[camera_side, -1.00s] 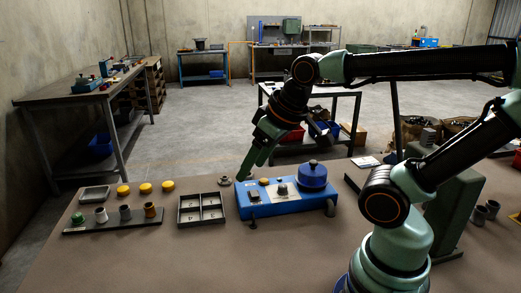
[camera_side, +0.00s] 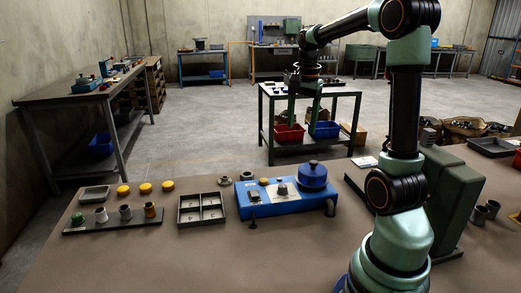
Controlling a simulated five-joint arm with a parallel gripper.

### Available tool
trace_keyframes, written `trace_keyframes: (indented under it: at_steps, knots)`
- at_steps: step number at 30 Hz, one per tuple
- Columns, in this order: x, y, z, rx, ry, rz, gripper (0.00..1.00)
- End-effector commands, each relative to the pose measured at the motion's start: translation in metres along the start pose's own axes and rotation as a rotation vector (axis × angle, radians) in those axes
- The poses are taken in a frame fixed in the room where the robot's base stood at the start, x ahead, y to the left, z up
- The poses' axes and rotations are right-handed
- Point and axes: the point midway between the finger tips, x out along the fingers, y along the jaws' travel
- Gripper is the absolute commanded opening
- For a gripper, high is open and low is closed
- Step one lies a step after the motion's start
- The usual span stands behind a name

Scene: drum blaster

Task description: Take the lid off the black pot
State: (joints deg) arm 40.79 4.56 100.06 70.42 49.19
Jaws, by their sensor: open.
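No plainly black pot shows. A round dark-blue drum (camera_side: 313,180) sits on the right end of the blue machine box (camera_side: 285,201). Its top bears a lid with a small dark knob (camera_side: 313,163), and the lid looks seated on the drum. My gripper (camera_side: 303,122) points down with its two green fingers apart and nothing between them. In the picture it is above the drum, with a clear gap to the knob. How far it is from the drum in depth is hard to tell.
A grey divided tray (camera_side: 201,221) is left of the machine. Farther left are a dark rack (camera_side: 75,231) with several cups and yellow round caps (camera_side: 145,188). A green block (camera_side: 451,200) stands right of the drum. The front of the table is clear.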

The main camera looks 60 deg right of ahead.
Motion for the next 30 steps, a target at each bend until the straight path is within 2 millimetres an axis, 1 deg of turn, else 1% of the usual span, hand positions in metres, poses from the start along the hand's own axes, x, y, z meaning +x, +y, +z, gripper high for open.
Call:
trace_keyframes:
  at_steps: [1, 3, 6, 8, 11, 18, 21, 26, 30]
  knots:
    - [0.006, 0.008, -0.019, 0.093, -0.015, 0.023, 0.69]
    - [0.012, 0.016, -0.037, 0.197, -0.028, 0.045, 0.69]
    - [0.017, 0.024, -0.053, 0.293, -0.04, 0.066, 0.69]
    - [0.019, 0.027, -0.059, 0.324, -0.045, 0.073, 0.69]
    - [0.028, 0.029, -0.061, 0.343, -0.047, 0.078, 0.69]
    - [0.067, 0.032, -0.057, 0.34, -0.048, 0.078, 0.69]
    - [0.08, 0.032, -0.057, 0.339, -0.047, 0.077, 0.69]
    - [0.089, 0.033, -0.056, 0.338, -0.046, 0.076, 0.69]
    - [0.104, 0.033, -0.053, 0.337, -0.048, 0.078, 0.69]
